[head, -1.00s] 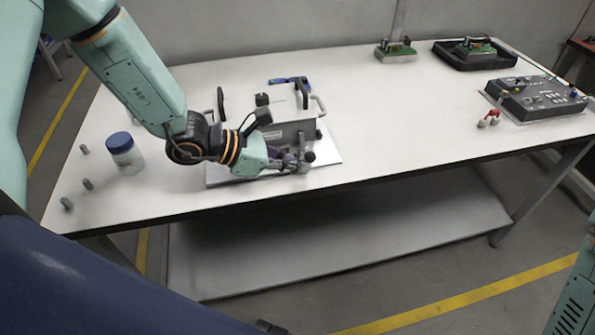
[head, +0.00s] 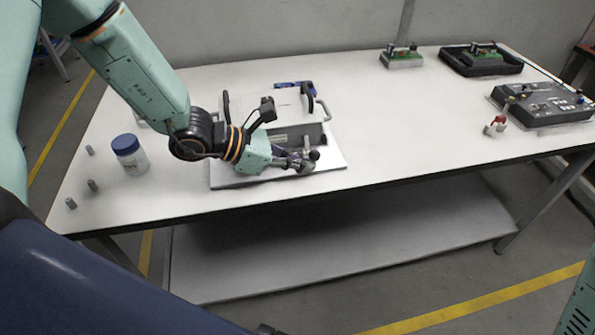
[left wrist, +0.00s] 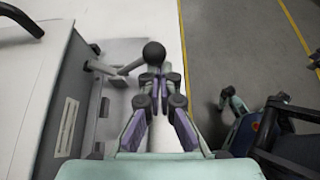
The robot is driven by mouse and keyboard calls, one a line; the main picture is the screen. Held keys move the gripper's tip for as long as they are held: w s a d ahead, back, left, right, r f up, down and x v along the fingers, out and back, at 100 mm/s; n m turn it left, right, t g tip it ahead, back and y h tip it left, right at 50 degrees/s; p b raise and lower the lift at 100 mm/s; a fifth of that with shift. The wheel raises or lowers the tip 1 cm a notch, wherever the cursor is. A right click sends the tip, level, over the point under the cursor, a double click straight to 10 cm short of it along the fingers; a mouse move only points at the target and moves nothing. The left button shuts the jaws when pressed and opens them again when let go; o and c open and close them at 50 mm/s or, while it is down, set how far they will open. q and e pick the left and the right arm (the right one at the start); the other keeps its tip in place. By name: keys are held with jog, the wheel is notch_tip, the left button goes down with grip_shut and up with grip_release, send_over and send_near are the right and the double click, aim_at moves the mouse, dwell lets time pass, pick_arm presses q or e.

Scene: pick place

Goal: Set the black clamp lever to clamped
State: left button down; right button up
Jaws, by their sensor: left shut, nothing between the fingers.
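A grey box-shaped fixture (head: 290,118) sits on a white base plate (head: 235,182) near the table's front edge. The clamp lever is a short rod with a black ball knob (head: 314,155) at the fixture's front right. In the left wrist view the knob (left wrist: 154,53) stands just beyond my fingertips, and its rod runs left toward the fixture. My left gripper (head: 303,165) is shut and empty, its fingertips (left wrist: 158,80) right by the knob. I cannot tell whether they touch. My arm hides part of the fixture's front.
A blue-capped jar (head: 130,155) and several small grey pegs (head: 92,185) are at the left. A control box (head: 542,103), a red-and-white item (head: 496,124) and green-based devices (head: 402,57) are toward the back right. The table's front middle right is clear.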

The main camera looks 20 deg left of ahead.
pick_arm(q)
jog(key=shift+v, duration=3.7)
